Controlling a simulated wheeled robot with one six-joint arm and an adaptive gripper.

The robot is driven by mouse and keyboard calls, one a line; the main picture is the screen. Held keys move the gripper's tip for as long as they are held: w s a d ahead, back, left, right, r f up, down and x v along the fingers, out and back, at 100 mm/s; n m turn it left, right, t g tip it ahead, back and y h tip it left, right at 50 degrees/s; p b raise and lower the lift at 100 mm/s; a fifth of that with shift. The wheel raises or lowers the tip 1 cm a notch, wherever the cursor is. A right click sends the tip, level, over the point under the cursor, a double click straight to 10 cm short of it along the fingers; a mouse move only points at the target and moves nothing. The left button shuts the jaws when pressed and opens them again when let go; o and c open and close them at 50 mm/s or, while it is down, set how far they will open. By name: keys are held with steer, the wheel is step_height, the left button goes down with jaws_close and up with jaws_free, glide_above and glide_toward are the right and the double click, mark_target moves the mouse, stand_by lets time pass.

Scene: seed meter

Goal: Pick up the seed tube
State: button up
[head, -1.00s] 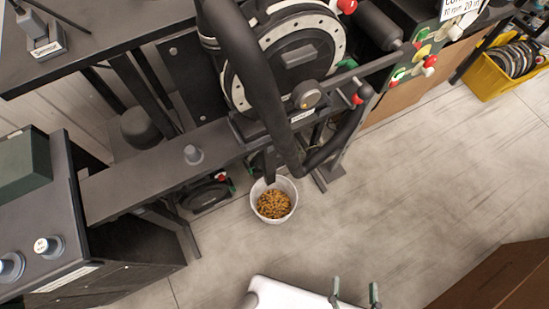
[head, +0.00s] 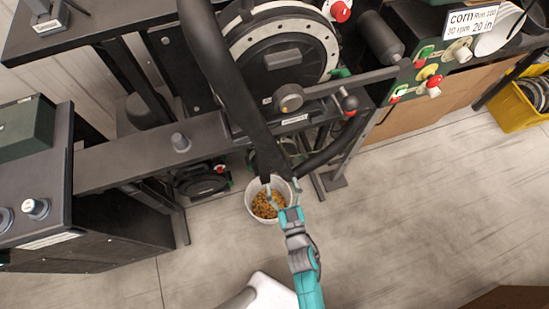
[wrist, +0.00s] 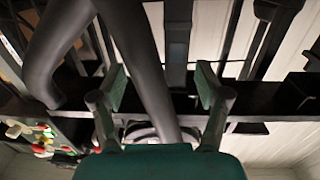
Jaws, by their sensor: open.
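My gripper (head: 282,187) is open, just below and beside that end, over the bucket's rim. In the wrist view the two fingers (wrist: 160,92) stand apart, and a thick dark tube (wrist: 143,65) runs across the gap between them. I cannot tell how deep it lies between the fingers, and no grip on it shows.
A dark beam (head: 140,158) crosses to the left. A yellow crate (head: 515,115) stands far right.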

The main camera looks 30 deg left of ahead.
steer(key=y, duration=0.1)
glide_toward(263, 153)
steer(key=w, duration=0.1)
steer(key=shift+n+g, duration=0.4)
steer(key=x, duration=0.5)
steer(key=shift+w+a+r, duration=0.15)
steer(key=shift+w+a, duration=0.05)
steer(key=shift+w, duration=0.15)
steer(key=x, duration=0.3)
steer(key=shift+a+r, duration=0.25)
steer(key=shift+a, duration=0.25)
steer(key=shift+x, duration=0.75)
steer(key=shift+f, duration=0.1)
jaws_close()
